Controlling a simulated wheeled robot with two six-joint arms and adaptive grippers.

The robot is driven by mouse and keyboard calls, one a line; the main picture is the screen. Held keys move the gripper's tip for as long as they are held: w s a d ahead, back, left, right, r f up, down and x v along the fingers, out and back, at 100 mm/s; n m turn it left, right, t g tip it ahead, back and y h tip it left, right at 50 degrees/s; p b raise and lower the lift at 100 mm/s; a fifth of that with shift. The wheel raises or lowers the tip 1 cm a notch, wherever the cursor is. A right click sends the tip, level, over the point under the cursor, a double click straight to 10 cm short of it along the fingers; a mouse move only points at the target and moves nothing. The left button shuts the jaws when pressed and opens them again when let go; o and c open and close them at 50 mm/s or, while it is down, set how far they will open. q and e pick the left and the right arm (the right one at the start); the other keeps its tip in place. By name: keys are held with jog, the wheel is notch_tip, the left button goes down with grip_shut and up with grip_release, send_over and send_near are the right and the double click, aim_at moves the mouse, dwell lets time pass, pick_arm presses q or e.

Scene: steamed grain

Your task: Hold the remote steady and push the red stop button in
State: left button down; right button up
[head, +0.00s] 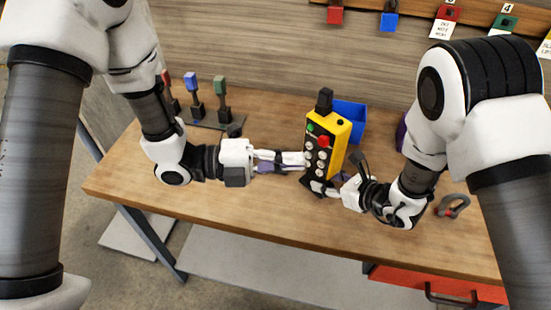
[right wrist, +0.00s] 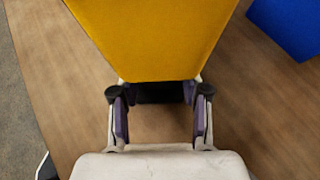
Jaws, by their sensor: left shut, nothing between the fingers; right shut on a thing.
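The yellow remote (head: 339,139) stands upright above the table, with a black face carrying a green button, several pale buttons and the red stop button (head: 323,141). My right gripper (head: 324,186) is shut on the remote's lower end; in the right wrist view the fingers (right wrist: 160,95) flank a dark part below the yellow body (right wrist: 155,35). My left gripper (head: 303,160) is shut and empty, its tips pointing right at the remote's face, lower and left of the red button. I cannot tell whether the tips touch the remote.
A blue bin (head: 351,117) stands behind the remote. A rack with red, blue and green-topped levers (head: 194,98) is at the back left. A grey shackle (head: 452,206) lies at the right. The wooden table (head: 260,215) is clear in front.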

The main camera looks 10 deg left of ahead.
jog(key=shift+d, duration=0.1)
pick_arm(q)
jog(key=v, duration=0.2)
jog(key=shift+s+a, duration=0.2)
jog(key=shift+a, duration=0.2)
pick_arm(e)
jog(key=o, duration=0.9)
jog(key=shift+o, duration=0.2)
